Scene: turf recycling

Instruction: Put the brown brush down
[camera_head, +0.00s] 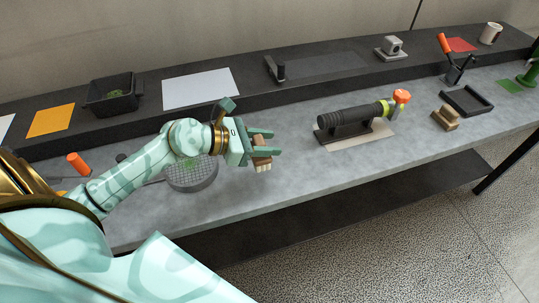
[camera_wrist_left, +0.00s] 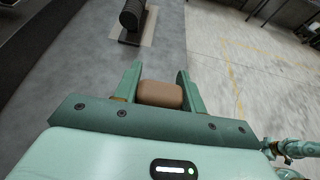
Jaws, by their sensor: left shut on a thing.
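My left gripper (camera_head: 266,143) is shut on the brown brush (camera_head: 262,165), with pale bristles pointing down. It holds the brush over the front part of the grey counter (camera_head: 305,180), just right of a round grey grooved disc. In the left wrist view the brush (camera_wrist_left: 160,94) is a rounded brown block between the two green fingers. I cannot tell whether the bristles touch the counter. My right gripper does not show clearly in either view.
The round disc (camera_head: 192,178) lies left of the gripper. A black ribbed cylinder on a stand (camera_head: 345,128) is to the right, with a tan wooden block (camera_head: 446,118) and a black tray (camera_head: 467,101) farther right. A raised dark shelf (camera_head: 240,108) runs behind. Bare counter lies between gripper and cylinder.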

